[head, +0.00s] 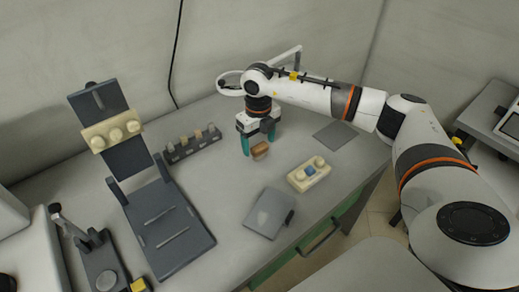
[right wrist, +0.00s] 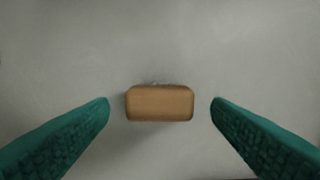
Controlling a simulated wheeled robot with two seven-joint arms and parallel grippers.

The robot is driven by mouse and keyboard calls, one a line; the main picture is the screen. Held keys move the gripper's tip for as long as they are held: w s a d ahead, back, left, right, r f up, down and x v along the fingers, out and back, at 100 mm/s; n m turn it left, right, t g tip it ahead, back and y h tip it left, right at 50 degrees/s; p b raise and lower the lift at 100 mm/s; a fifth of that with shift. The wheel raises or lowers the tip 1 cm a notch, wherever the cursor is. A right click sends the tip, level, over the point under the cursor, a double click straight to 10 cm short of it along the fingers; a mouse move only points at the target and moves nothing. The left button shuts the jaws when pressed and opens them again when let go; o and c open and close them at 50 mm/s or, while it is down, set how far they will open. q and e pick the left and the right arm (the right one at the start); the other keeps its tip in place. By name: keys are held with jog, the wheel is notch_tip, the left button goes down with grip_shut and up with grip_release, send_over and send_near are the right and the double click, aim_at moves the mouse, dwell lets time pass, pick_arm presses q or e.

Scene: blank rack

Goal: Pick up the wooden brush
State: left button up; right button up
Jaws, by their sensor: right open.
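The wooden brush (head: 261,150) is a small brown block on the grey bench, near the middle of the head view. In the right wrist view the brush (right wrist: 160,103) lies crosswise between the two green fingers, with a gap on each side. Its bristles are mostly hidden beneath or behind the wood. My right gripper (head: 258,146) points down at the brush, open and empty. In the right wrist view its fingertips (right wrist: 160,103) flank the brush without touching it. My left gripper is not in view.
A dark rack with several small items (head: 192,146) stands left of the brush. A dark stand (head: 165,228) fills the left.

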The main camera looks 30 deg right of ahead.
aim_at(259, 145)
jog(key=shift+f, duration=1.4)
jog(key=c, duration=1.1)
jog(key=shift+c, duration=0.2)
jog(key=shift+r, duration=0.15)
notch_tip(259, 145, up, 10)
jog(key=shift+s+f+b, duration=0.1)
jog(key=shift+b, duration=0.2)
